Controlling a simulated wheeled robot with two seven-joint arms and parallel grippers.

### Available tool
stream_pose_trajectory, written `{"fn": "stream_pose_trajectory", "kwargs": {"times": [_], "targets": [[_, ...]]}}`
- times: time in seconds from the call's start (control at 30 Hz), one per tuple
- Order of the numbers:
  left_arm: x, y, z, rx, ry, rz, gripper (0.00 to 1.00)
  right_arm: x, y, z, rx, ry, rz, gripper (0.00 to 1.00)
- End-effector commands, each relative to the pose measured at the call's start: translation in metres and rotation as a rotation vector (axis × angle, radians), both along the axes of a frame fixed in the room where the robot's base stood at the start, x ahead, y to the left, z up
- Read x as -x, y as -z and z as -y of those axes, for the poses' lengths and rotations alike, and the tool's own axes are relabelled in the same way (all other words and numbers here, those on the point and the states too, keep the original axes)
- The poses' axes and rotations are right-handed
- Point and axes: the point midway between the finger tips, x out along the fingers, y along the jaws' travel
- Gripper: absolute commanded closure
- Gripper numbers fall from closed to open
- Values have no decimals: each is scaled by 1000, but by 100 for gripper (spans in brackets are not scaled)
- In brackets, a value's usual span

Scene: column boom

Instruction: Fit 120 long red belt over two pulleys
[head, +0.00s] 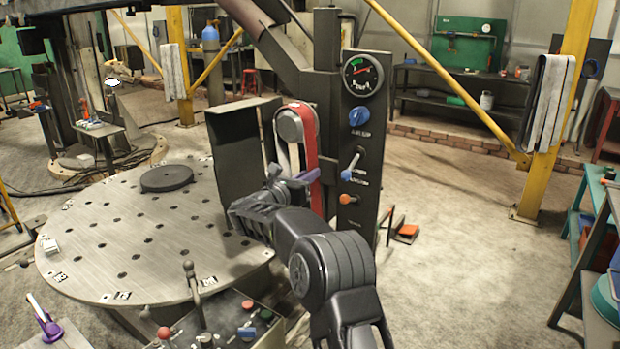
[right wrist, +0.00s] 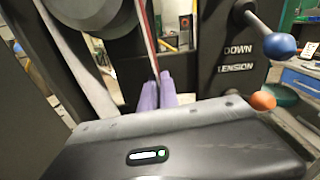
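The red belt (head: 305,140) loops over the grey upper pulley (head: 289,126) on the dark machine column; its pale inner face shows on the left run. In the right wrist view the upper pulley (right wrist: 90,8) is at the top left, and the belt's thin edge (right wrist: 151,40) runs down to between my fingers. My right gripper (head: 307,176) has purple fingertips at the belt, below the upper pulley. In the right wrist view the right gripper (right wrist: 158,92) is closed on the belt's right run. The second pulley is hidden behind my gripper and arm. My left gripper is not visible.
Right of the belt, the column carries a gauge (head: 362,76), a blue knob (head: 360,116), a blue-tipped lever (head: 352,165) and an orange knob (head: 347,199). A dark guard plate (head: 232,150) stands left of it. The round table (head: 130,240) is mostly clear.

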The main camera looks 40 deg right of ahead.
Motion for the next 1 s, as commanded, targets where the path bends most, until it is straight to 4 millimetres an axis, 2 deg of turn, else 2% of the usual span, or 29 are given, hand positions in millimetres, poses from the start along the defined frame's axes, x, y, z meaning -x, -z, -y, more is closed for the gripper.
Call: {"fn": "stream_pose_trajectory", "kwargs": {"times": [0.37, 0.4, 0.67, 0.87, 1.0], "targets": [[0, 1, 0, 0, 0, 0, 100, 0, -1, 0, 1, 0, 1, 100], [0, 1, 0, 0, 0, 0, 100, 0, -1, 0, 1, 0, 1, 92], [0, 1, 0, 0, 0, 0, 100, 0, -1, 0, 0, 0, 1, 71], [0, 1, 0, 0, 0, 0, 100, 0, 0, 0, -1, 0, 0, 69], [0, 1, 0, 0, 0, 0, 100, 0, 0, 0, -1, 0, 0, 58]]}}
